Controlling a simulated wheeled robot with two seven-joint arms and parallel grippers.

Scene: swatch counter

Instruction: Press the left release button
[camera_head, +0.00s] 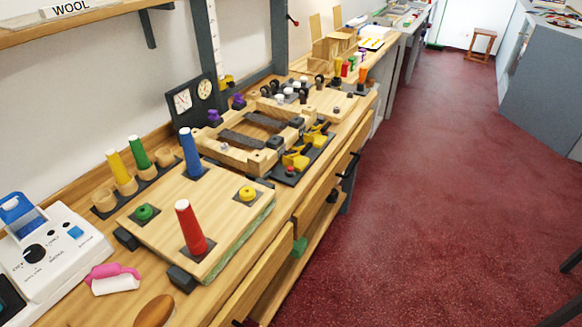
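No part of labelled "release" is legible, so I cannot tell for certain which button is the left release button. A wooden frame (232,157) with dark bars stands mid-counter. On its front side a dark base (286,180) carries yellow levers (297,159) and a small red button (290,171). Nearer, a wooden board (172,190) carries a green round knob (144,212) on the left and a yellow one (248,193) on the right, with blue (190,153) and red (190,228) cones standing on it. Neither of my grippers is in view.
A white device (55,250) with a black knob and blue button stands at the near left. A pink-and-white object (113,279) lies beside it. Yellow and green cones (139,152) stand in a rack by the wall. The red floor (440,200) is open to the right.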

